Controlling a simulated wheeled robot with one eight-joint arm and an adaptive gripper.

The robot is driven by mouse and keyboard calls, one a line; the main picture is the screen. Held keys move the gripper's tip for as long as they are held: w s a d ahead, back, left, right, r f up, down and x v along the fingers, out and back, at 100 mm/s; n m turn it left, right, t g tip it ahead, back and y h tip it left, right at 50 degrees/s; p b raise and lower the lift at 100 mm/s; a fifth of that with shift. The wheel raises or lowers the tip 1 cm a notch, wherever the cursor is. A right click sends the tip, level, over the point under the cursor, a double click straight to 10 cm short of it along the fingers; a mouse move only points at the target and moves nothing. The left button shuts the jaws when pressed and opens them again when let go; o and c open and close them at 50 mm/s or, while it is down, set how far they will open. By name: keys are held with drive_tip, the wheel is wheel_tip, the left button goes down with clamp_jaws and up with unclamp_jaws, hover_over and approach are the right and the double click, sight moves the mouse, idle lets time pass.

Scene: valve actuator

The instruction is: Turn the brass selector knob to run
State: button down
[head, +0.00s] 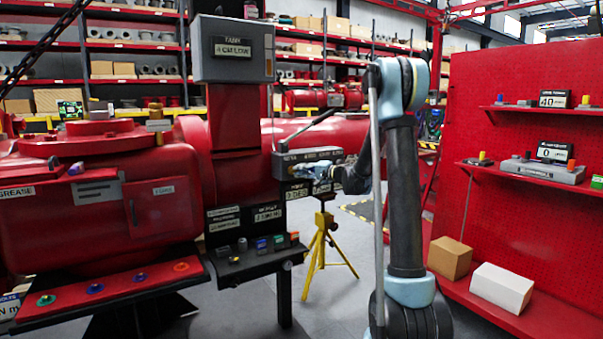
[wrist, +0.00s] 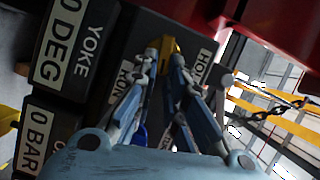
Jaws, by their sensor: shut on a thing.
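The brass selector knob (wrist: 167,46) shows in the wrist view as a yellow piece between my fingertips, on the front of a dark box (wrist: 116,62). My gripper (wrist: 164,58) is shut on it, with blue-grey fingers on either side. White labels stand beside the knob, one partly hidden by a finger and seeming to read RUN. Which way the knob points is hard to tell. In the head view my gripper (head: 322,181) is at the dark control box (head: 290,160) on the red machine. The knob is too small or hidden to make out there.
A display reading 0 DEG, marked YOKE (wrist: 78,45), is close beside the gripper in the wrist view. Below the box stand a yellow tripod (head: 322,240) and a small shelf (head: 255,262) with coloured blocks. A red pegboard (head: 520,75) with shelves stands at right.

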drive_tip(key=shift+d+f+m, duration=0.15)
drive_tip(key=shift+f+m, duration=0.1)
drive_tip(key=shift+m, duration=0.35)
drive_tip(key=c, duration=1.6)
unclamp_jaws()
drive_tip(key=shift+w+f, duration=0.1)
drive_tip(key=shift+c, duration=0.2)
drive_tip(key=f+v, duration=0.1)
drive_tip(key=v, duration=1.1)
drive_tip(key=shift+r, duration=0.25)
